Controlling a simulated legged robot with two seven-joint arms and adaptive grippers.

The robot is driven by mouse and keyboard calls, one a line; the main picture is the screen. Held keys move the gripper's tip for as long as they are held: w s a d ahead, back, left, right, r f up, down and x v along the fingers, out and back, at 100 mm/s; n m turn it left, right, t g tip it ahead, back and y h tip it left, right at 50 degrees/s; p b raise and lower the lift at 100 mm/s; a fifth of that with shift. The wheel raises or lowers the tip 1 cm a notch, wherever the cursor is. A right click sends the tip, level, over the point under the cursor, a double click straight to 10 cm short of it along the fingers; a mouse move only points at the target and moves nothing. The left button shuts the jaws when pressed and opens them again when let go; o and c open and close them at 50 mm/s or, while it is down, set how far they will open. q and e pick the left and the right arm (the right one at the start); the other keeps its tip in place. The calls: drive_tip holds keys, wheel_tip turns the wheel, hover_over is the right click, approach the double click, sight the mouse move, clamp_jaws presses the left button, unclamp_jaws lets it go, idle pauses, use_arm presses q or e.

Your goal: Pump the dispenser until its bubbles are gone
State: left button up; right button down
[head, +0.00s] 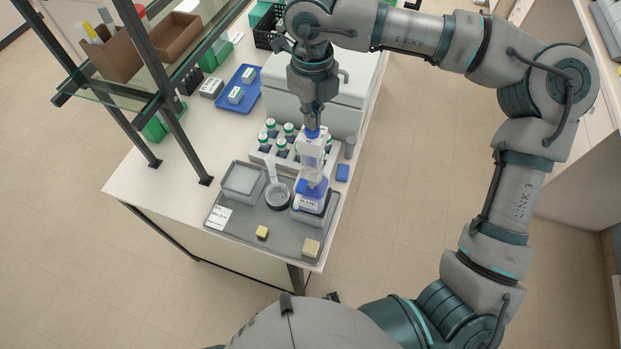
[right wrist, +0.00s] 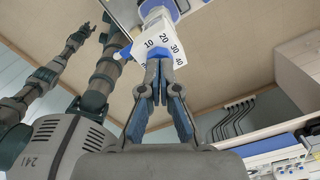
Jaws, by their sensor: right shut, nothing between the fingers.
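The bottle-top dispenser (head: 312,168) stands upright on the grey tray, with a white body and blue parts. Its scale, marked in tens, shows in the right wrist view (right wrist: 164,42). Bubbles are too small to make out. My right gripper (head: 312,121) points down directly over the blue top of the dispenser, at or very near contact. Its fingers are shut together and empty in the right wrist view (right wrist: 159,66). An arm that seems to be my left shows at the left of that view; its gripper (right wrist: 86,30) is too small to read.
The grey tray (head: 240,245) also holds a dark round dish (head: 277,196), a grey box (head: 243,181) and small sponges. Several green-capped bottles (head: 281,148) stand behind. A white appliance (head: 335,100) stands behind the bottles. A shelf frame (head: 186,120) rises at the left.

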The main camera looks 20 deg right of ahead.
drive_tip(key=shift+f+b, duration=1.45)
drive_tip(key=shift+f, duration=0.7)
drive_tip(key=shift+r+p, duration=2)
drive_tip(key=shift+r, duration=0.85)
drive_tip(key=shift+f, duration=0.2)
drive_tip(key=shift+f+b, duration=2.1)
drive_tip(key=shift+f, duration=0.5)
